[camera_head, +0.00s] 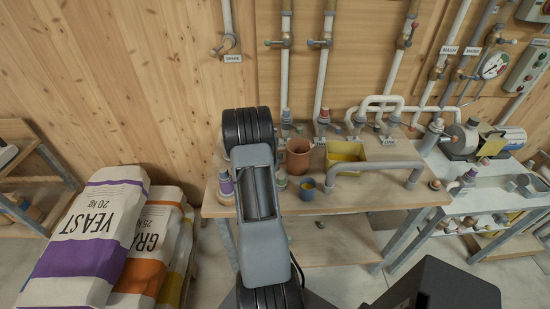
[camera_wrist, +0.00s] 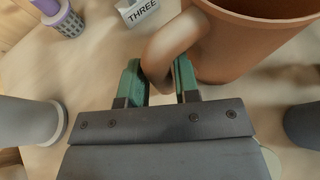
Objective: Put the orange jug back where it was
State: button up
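The orange jug (camera_head: 298,155) is a terracotta-coloured vessel over the middle of the wooden workbench (camera_head: 350,193), just right of my arm. In the wrist view the jug (camera_wrist: 235,45) fills the upper right, with its mouth at the top edge and its curved handle (camera_wrist: 172,45) towards me. My gripper (camera_wrist: 161,82) has its two green fingers on either side of the lower handle. The gap between them is narrow and the handle fills it, so the gripper looks shut on it. The jug looks upright. I cannot tell whether its base touches the bench.
A label "THREE" (camera_wrist: 139,12) and a purple-and-grey fitting (camera_wrist: 62,20) lie near the jug. A yellow tray (camera_head: 346,152) stands to its right, and a blue cup (camera_head: 307,187) in front. Pipes rise behind. Feed sacks (camera_head: 95,235) are stacked at left.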

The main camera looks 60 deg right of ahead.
jog(key=o, duration=0.3)
